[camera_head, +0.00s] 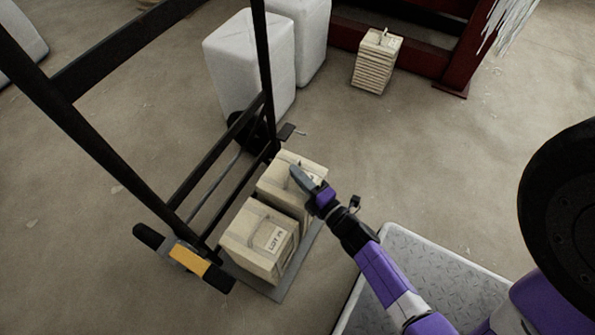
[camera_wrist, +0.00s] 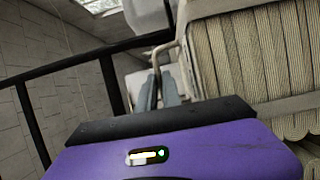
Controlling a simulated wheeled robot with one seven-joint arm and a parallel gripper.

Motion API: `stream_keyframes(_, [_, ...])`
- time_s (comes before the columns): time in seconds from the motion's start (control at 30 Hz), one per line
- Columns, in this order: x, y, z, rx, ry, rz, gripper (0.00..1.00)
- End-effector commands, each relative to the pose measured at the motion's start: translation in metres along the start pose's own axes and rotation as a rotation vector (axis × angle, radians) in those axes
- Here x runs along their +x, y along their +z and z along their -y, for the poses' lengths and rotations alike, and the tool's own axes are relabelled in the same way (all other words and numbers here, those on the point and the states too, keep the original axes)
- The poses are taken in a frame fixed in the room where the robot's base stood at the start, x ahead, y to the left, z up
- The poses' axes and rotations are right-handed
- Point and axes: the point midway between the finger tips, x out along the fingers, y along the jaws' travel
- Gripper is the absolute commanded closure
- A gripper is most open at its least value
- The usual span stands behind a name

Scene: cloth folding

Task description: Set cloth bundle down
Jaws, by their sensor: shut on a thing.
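My gripper (camera_head: 300,178) is at the top of a pale cloth bundle (camera_head: 286,168), shut on it. In the head view this bundle is upright, close behind a second tied bundle (camera_head: 252,232) with a lettered label. That second bundle stands on the flat toe plate (camera_head: 298,274) of a black hand truck. The held bundle's base is hidden, so I cannot tell whether it touches the plate.
The hand truck's black frame (camera_head: 190,190) rises left of the bundles. White wrapped blocks (camera_head: 245,62) stand behind. Another stacked bundle (camera_head: 376,65) is on the floor by a red frame (camera_head: 455,60). A metal tread platform (camera_head: 440,270) lies at right. Open floor (camera_head: 440,150) spreads between.

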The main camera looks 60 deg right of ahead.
Motion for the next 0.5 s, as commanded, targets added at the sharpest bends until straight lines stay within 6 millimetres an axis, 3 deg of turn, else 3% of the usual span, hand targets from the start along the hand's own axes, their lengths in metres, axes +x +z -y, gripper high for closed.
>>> stream_keyframes(0.1, [0.0023, 0.0003, 0.0094, -0.001, 0.011, -0.002, 1.0])
stream_keyframes(0.5, [0.002, 0.0, 0.0121, -0.001, 0.011, -0.003, 1.0])
